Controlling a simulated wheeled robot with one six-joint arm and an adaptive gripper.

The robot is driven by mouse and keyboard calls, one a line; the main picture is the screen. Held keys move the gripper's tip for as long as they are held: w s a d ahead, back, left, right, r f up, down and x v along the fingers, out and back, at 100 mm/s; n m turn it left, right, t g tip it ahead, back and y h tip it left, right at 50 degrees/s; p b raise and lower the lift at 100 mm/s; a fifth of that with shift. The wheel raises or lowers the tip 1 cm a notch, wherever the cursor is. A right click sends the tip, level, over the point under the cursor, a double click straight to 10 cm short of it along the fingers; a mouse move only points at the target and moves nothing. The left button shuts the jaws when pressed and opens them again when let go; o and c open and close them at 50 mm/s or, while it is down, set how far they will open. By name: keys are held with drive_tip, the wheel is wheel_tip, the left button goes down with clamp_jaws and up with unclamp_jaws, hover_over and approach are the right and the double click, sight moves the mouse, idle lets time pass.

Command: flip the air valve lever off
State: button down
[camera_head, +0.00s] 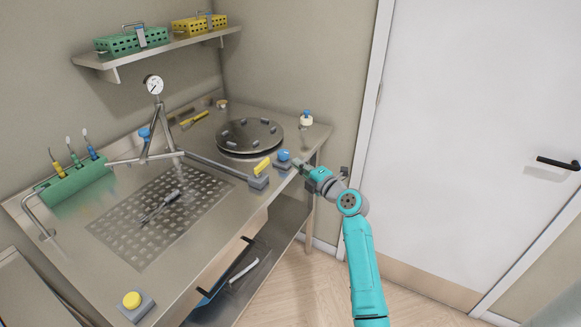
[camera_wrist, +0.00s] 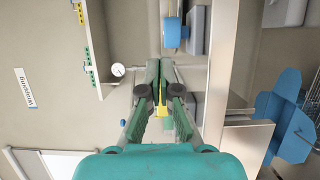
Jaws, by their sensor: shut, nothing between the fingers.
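A yellow lever (camera_head: 262,165) stands tilted on a small grey block (camera_head: 258,183) near the front right of the steel counter; it looks like the air valve lever. In the wrist view, the yellow lever (camera_wrist: 161,108) shows in the gap between my finger links, partly hidden by them. My gripper (camera_head: 297,163) is at the counter's right front edge, to the right of the lever, with a blue knob (camera_head: 284,155) close to its tips. The wrist view shows my gripper (camera_wrist: 159,66) with fingers together and empty. I cannot tell whether it touches anything.
A round dark lid (camera_head: 249,134) lies behind the lever. A gauge (camera_head: 153,85) on a pipe stand, a green rack (camera_head: 75,187) and a yellow button (camera_head: 131,299) are further left. A white door (camera_head: 480,120) is at right.

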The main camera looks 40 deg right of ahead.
drive_tip(key=s+d, duration=0.2)
drive_tip(key=d, duration=0.3)
drive_tip(key=shift+s+d, duration=0.2)
drive_tip(key=shift+d, duration=0.1)
